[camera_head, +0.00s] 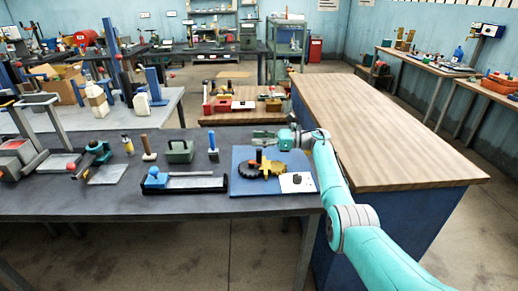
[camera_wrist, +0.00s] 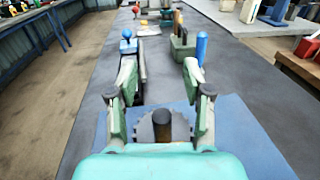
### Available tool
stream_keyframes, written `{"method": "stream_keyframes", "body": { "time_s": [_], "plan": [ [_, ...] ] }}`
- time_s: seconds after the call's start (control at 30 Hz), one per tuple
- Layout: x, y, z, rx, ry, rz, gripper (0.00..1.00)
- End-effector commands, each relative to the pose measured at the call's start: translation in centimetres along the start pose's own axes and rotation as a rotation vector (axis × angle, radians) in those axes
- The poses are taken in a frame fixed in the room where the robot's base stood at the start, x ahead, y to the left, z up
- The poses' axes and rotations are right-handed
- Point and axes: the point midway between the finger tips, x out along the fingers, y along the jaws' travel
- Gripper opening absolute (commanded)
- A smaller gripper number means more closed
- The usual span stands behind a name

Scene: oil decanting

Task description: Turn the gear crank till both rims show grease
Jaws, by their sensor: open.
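A blue board (camera_head: 240,185) lies on the dark bench and carries a dark toothed gear (camera_head: 250,172) beside an orange-yellow gear (camera_head: 272,168). A short dark upright post, seemingly the crank handle (camera_head: 259,157), rises at the gears. My gripper (camera_head: 262,138) is open and empty, above the back edge of the board. In the wrist view its fingers (camera_wrist: 160,68) are spread wide. I cannot make out grease on either rim.
A white card (camera_head: 298,183) with a dark spot lies on the board's right front corner. A clear wooden counter (camera_head: 380,125) stands at right.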

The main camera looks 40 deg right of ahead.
Motion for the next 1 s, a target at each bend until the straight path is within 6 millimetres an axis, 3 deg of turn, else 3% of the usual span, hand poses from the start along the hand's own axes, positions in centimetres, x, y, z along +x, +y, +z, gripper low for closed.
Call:
{"method": "stream_keyframes", "body": {
  "time_s": [0.1, 0.3, 1.0],
  "plan": [
    [0.0, 0.0, 2.0, -0.003, 0.0, 0.0, 0.5],
    [0.0, 0.0, 3.9, -0.001, 0.0, 0.001, 0.5],
    [0.0, 0.0, 4.2, 0.001, 0.0, 0.0, 0.5]
  ]
}}
